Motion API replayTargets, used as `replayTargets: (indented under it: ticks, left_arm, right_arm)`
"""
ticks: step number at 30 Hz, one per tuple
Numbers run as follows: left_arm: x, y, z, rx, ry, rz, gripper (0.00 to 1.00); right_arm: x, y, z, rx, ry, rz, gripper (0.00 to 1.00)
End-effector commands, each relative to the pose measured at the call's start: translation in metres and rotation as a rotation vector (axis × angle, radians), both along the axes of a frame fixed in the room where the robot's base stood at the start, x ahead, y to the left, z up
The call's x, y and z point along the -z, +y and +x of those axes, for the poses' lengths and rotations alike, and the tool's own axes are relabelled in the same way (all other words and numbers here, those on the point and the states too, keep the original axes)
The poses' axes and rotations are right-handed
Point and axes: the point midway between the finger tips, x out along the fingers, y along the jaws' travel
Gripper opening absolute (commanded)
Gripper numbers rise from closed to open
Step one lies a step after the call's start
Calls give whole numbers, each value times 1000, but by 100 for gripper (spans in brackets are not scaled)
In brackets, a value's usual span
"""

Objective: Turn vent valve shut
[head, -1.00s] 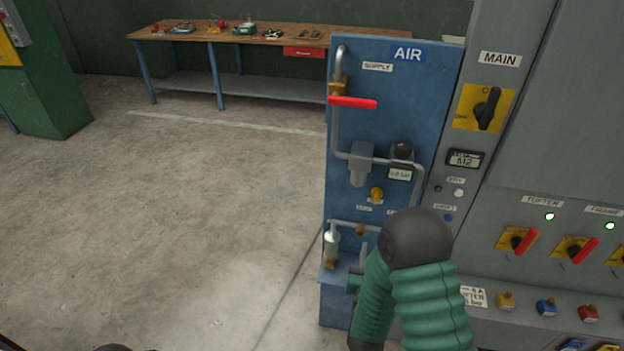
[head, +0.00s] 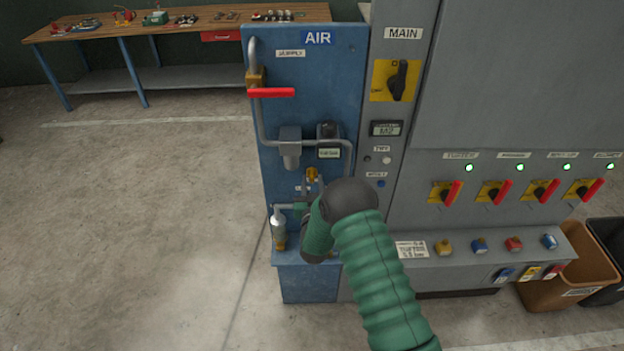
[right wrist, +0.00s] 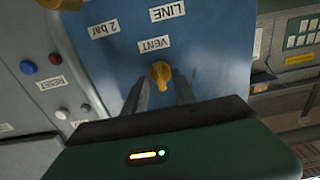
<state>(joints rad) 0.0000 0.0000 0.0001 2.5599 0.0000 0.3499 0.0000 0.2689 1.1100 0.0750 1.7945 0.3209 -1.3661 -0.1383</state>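The vent valve is a small yellow knob (right wrist: 161,72) on the blue air panel (head: 340,60), beside a VENT label (right wrist: 156,44) in the right wrist view. It also shows low on the panel in the head view (head: 312,173). My right gripper (right wrist: 160,80) has its two fingers apart, one on each side of the knob, with gaps still visible. I cannot tell whether either finger touches it. In the head view my right gripper (head: 310,187) is at the panel, partly hidden by my green forearm. My left gripper is not in view.
A red supply lever (head: 271,92) sticks out above, with grey pipes and a regulator (head: 289,148) below it. A grey cabinet (head: 510,80) with several red-handled switches stands at the right. A workbench (head: 180,22) is at the back left. The floor at left is clear.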

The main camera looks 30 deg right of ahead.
Motion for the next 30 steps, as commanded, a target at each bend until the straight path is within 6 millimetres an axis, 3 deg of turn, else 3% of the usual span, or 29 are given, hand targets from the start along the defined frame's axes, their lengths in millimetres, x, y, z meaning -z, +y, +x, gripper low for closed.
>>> replayTargets:
  ticks: [8,16,30]
  left_arm:
    - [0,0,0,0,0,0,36]
    - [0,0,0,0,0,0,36]
    - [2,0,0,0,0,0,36]
  right_arm:
    - [0,-2,4,0,0,0,33]
    - [0,-2,3,0,0,0,0]
    - [1,-2,3,0,9,-15,0]
